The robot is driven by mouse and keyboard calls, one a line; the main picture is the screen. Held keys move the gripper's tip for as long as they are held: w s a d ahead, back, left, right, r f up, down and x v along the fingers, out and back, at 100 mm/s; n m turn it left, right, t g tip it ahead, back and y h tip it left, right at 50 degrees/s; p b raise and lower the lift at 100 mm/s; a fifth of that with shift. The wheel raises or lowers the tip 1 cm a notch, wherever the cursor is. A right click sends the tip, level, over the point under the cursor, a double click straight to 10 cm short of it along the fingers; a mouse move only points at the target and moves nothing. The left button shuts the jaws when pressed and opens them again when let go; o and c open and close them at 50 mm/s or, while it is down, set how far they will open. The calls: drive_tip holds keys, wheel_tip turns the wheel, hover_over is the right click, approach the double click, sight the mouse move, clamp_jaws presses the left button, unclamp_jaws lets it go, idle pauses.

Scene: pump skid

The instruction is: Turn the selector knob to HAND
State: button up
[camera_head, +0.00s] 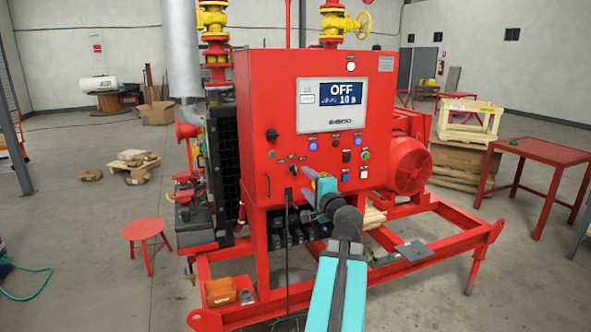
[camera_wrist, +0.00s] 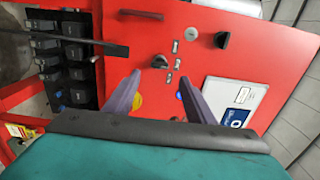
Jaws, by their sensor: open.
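The small black selector knob (camera_head: 293,169) is low on the left of the red control cabinet's front, with small label plates around it. In the wrist view the knob (camera_wrist: 159,62) lies just beyond and between the fingertips, with its plates beside it. Which plate it points to is too small to read. My gripper (camera_head: 309,175) is in front of the panel, just right of the knob in the head view. In the wrist view its purple fingers (camera_wrist: 160,78) are spread apart with nothing between them. The knob looks uncovered, and no contact shows.
A display (camera_head: 343,93) reads OFF and 10 s. A larger black handle (camera_head: 271,134) is above left of the knob. Lights and buttons (camera_head: 364,155) sit to the right. A black cable (camera_head: 288,220) hangs below the cabinet. A red stool (camera_head: 143,230) stands left of the skid.

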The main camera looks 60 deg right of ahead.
sight(295, 172)
drive_tip(key=shift+p+x, duration=1.4)
drive_tip(key=shift+x, duration=3.25)
drive_tip(key=c, duration=0.9)
drive_tip(key=shift+a, duration=0.3)
drive_tip(key=shift+c, duration=0.7)
drive_tip(key=shift+d+f, duration=0.1)
drive_tip(key=shift+d, duration=0.15)
